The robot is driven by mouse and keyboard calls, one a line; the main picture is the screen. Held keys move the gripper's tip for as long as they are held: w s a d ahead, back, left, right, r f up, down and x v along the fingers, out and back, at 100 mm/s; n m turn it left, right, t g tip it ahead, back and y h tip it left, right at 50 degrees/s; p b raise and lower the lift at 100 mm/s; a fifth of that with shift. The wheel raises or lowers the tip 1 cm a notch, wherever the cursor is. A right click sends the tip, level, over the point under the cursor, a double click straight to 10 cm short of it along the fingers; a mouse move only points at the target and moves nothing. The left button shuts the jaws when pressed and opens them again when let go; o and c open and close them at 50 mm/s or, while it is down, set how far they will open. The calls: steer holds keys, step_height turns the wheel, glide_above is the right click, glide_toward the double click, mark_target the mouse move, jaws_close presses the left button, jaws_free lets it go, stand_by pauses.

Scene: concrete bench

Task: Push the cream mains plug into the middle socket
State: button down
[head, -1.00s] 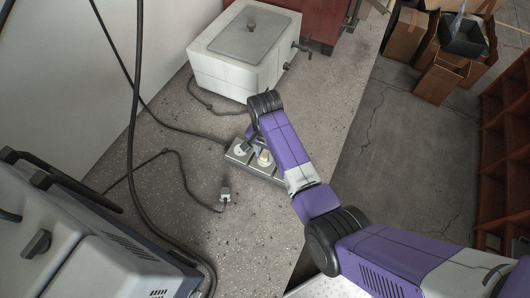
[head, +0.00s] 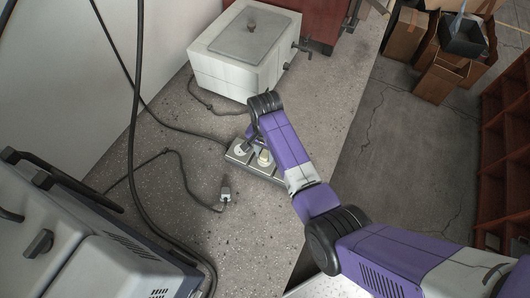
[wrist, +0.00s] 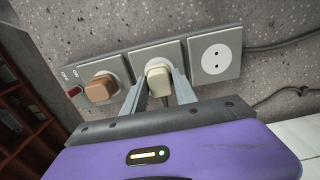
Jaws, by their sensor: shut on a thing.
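The cream mains plug (wrist: 158,79) is at the round recess of the middle socket (wrist: 170,53) in the wrist view; I cannot tell how deep its pins are. My gripper (wrist: 162,88) has one finger on each side of the plug and is shut on it. In the head view the cream plug (head: 264,158) shows on the grey socket strip (head: 279,177), beside my arm, which hides much of the gripper. A brown plug (wrist: 100,88) sits in the left socket of the wrist view. The right socket (wrist: 215,55) is empty, its two holes visible.
A red switch (wrist: 74,91) is at the strip's end. A loose grey plug (head: 225,194) lies on the bench with its cable. A white lidded tank (head: 235,62) stands behind the strip, and a grey machine (head: 90,245) at front left. Black cables hang at left.

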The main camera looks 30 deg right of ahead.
mark_target(265, 153)
steer(key=shift+f, duration=0.6)
stand_by(0.7)
steer(key=c, duration=0.9)
jaws_free()
steer(key=shift+r, duration=0.1)
step_height(265, 153, up, 8)
steer(key=shift+f+b, duration=0.15)
steer(key=shift+b, duration=0.3)
